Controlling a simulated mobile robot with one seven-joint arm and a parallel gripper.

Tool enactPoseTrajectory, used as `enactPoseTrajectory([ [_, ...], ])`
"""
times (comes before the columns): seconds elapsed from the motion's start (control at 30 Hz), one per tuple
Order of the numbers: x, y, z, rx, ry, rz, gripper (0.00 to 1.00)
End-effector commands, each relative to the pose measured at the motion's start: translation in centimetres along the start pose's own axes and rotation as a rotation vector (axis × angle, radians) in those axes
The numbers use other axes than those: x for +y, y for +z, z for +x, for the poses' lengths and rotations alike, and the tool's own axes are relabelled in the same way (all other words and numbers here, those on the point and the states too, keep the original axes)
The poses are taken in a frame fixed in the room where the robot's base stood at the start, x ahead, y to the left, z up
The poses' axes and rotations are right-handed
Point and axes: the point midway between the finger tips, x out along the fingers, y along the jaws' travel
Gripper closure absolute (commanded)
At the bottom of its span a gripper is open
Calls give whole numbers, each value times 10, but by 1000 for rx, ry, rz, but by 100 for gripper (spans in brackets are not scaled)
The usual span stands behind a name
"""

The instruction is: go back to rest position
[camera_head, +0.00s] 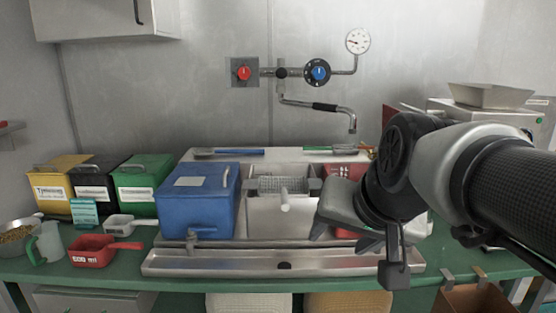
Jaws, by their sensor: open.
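A blue box (196,203) stands left of the grinder. Yellow (57,178), black (92,176) and green (143,173) bins line the back left. A red scoop (92,250) and a jug (46,243) sit at front left. A tap (335,107) hangs above the bench.

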Motion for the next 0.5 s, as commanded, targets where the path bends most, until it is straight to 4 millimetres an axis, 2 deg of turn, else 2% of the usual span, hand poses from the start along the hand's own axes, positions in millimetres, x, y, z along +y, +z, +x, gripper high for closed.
enactPoseTrajectory([
  [0.03,15,25,-4,-31,30,-60,45],
  [0.23,71,110,-11,-168,131,-275,45],
  [0.3,61,86,-40,-169,133,-279,45],
  [0.5,44,48,-89,-169,132,-274,45],
])
